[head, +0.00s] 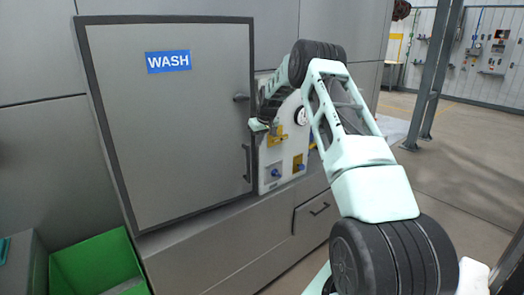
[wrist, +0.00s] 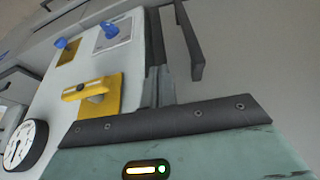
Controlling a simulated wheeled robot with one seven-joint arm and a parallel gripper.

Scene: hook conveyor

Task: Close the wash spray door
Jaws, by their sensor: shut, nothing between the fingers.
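The wash spray door (head: 170,120) is a large grey panel with a dark border and a blue WASH sign (head: 168,61), at the left of the head view. It looks flush or nearly flush with its frame; I cannot tell whether a small gap is left. Its dark bar handle (head: 247,162) is low on the right edge and also shows in the wrist view (wrist: 189,42). My gripper (head: 258,125) is at the door's right edge, above the handle. Its fingers (wrist: 160,88) are shut and empty, close to the door; contact is unclear.
Right of the door is a white control panel (head: 284,167) with a yellow lever (wrist: 94,94), blue knobs and a round gauge (wrist: 22,146). A green bin (head: 95,262) stands at lower left. A dark post (head: 432,75) stands at right, with open floor around it.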

